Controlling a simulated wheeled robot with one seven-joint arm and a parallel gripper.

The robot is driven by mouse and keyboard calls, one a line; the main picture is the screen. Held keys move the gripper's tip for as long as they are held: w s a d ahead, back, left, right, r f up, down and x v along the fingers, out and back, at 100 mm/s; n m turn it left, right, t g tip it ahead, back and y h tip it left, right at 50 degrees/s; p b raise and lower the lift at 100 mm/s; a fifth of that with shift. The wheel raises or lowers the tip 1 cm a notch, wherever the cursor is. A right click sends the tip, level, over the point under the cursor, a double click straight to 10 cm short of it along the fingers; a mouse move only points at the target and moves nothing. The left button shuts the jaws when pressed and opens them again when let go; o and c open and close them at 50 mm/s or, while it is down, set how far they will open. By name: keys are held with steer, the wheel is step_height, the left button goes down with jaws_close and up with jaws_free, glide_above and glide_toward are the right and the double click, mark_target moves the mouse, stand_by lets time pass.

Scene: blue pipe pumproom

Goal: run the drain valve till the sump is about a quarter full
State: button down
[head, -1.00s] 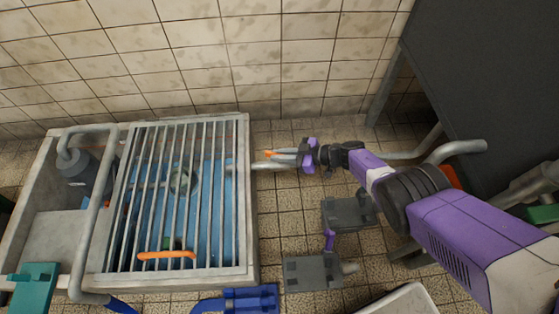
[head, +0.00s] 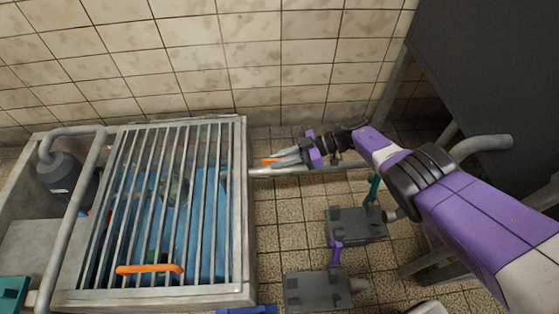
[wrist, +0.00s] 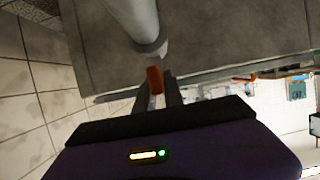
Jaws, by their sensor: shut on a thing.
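The sump (head: 247,205) is a pale concrete basin at the left of the head view, under a grey bar grating. Blue water (head: 205,230) shows through the bars; its depth is hard to judge. A grey pipe (head: 325,168) runs along the wall side to the sump's right wall. My gripper (head: 277,159) is at this pipe just right of the sump, shut on a small orange valve handle (head: 267,161). In the wrist view the handle (wrist: 155,80) sits between my fingertips, close to the pipe (wrist: 136,22). The valve body is mostly hidden.
An orange bar (head: 150,269) lies across the grating's front. A grey pump-like cylinder (head: 62,175) stands in the basin's left part. Grey blocks with a purple lever (head: 336,250) and a teal lever (head: 374,188) stand on the tiled floor. A dark panel (head: 490,65) fills the upper right.

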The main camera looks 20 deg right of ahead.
steer(key=shift+w+r, duration=0.1)
steer(key=shift+r, duration=0.15)
steer(key=c, duration=1.5)
jaws_free()
steer(key=shift+c, duration=0.2)
steer(key=shift+o, duration=0.3)
steer(key=shift+f, duration=0.1)
steer(key=shift+p+v, duration=0.65)
steer(key=shift+v, duration=3.25)
